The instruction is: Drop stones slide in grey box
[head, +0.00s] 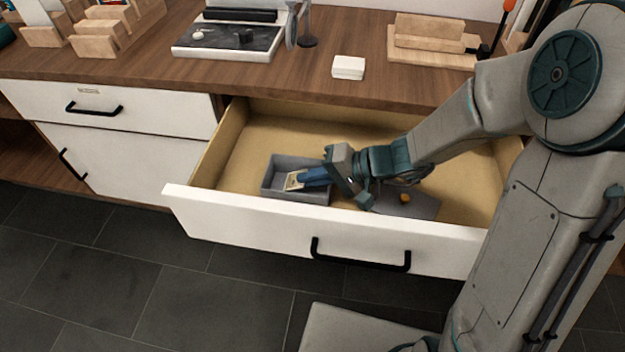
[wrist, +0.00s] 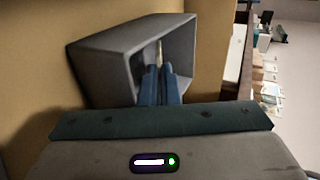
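The grey box (head: 299,196) lies in the open drawer, left of its middle. It also shows in the wrist view (wrist: 105,72), with its open side towards my gripper. My gripper (head: 300,180) reaches into the box from the right with its blue fingers. The fingers (wrist: 158,84) look close together on a thin pale piece. The stones slide (head: 293,181) shows as a small cream piece with a dark mark at the fingertips, inside the box walls. In the wrist view only its thin pale edge (wrist: 159,52) shows. I cannot tell whether it touches the box floor.
The open drawer (head: 335,236) has a white front and a tan inside. A grey flat piece with a small orange item (head: 406,198) lies right of the box. A small white box (head: 348,67), a microscope-like device (head: 235,38) and wooden holders (head: 430,42) stand on the worktop.

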